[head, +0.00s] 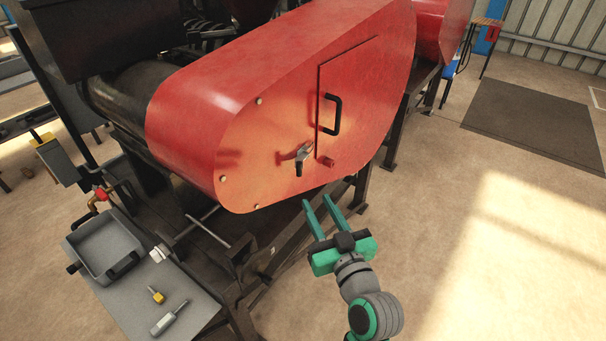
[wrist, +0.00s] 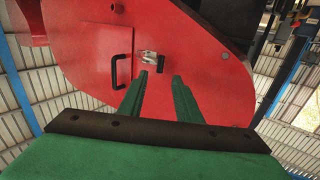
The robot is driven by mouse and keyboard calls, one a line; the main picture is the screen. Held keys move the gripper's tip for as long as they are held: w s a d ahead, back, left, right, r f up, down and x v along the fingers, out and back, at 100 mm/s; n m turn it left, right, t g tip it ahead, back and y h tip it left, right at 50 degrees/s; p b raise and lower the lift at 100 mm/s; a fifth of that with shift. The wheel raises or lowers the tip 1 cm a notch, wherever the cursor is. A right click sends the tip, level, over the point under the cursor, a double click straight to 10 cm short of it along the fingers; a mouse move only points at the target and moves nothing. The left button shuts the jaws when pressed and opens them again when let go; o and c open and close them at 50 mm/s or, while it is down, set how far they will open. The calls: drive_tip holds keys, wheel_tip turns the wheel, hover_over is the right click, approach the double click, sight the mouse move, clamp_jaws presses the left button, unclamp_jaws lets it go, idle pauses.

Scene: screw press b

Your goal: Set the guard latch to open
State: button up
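The guard latch (head: 303,152) is a small grey metal lever with a dark grip on the front of the red guard (head: 250,110), just left of the guard's door. In the head view its dark end points down. It also shows in the wrist view (wrist: 149,57), just beyond my fingertips, with its dark part to the right. My gripper (head: 317,198) has green fingers that stand apart and hold nothing. In the head view it is below and slightly right of the latch, apart from it. The fingers also show in the wrist view (wrist: 160,76).
The guard door has a black handle (head: 334,114) and a small red stub (head: 325,161) near its lower corner. A side table (head: 190,290) at lower left bears a grey tray (head: 93,248) and small tools. A T-bar sticks out below the guard.

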sight(300, 169)
drive_tip(key=x, duration=0.7)
drive_tip(key=r+x, duration=0.1)
drive_tip(key=x, duration=0.3)
drive_tip(key=shift+a, duration=0.1)
clamp_jaws()
